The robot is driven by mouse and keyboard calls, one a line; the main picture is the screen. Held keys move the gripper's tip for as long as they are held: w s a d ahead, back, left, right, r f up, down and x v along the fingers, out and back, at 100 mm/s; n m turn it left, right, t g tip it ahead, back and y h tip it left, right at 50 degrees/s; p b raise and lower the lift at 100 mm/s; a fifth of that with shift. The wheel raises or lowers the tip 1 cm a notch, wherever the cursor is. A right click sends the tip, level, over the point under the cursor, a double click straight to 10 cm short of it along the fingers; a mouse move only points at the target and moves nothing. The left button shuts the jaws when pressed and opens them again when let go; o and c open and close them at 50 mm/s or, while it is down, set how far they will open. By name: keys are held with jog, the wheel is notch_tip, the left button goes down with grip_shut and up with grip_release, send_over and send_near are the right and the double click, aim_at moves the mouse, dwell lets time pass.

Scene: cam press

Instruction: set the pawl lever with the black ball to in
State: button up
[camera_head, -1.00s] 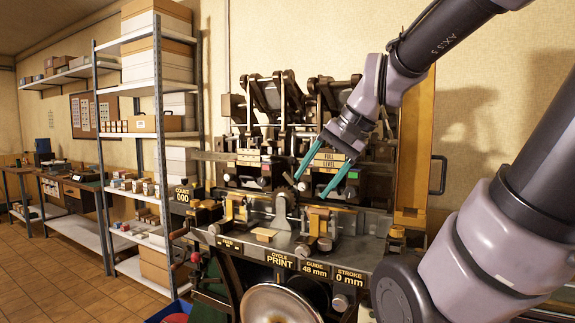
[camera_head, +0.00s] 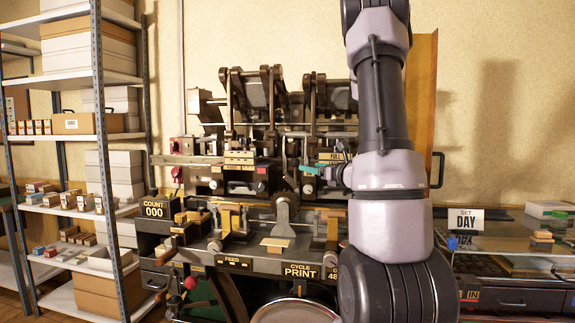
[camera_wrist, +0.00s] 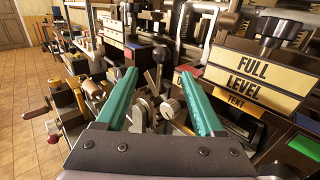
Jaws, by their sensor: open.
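In the wrist view, a lever with a black ball (camera_wrist: 160,54) stands upright on a dark rod, beyond and between my gripper's fingertips. I cannot tell whether the fingers reach around it. My gripper (camera_wrist: 159,76) is open, its two teal fingers apart with nothing held between them. In the head view, my gripper (camera_head: 312,171) is in front of the press (camera_head: 262,258), pointing left. The black ball is too small to make out there. No label for the lever's positions is readable.
A "FULL LEVEL TEXT" sign block (camera_wrist: 245,72) and a dark knob (camera_wrist: 277,33) stand close to the right finger. Rollers and toothed wheels (camera_wrist: 172,107) lie between and below the fingers. A shelf rack (camera_head: 100,150) stands left; a glass-topped cabinet (camera_head: 510,255) stands right.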

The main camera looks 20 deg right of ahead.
aim_at(298, 164)
jog(key=w, duration=0.3)
jog(key=w+a, duration=0.1)
jog(key=w, duration=0.3)
jog(key=w+a, duration=0.1)
jog(key=w, duration=0.2)
jog(key=shift+w, duration=0.3)
jog(key=shift+c, duration=0.3)
jog(key=shift+d, duration=0.1)
grip_shut()
dwell(0.6)
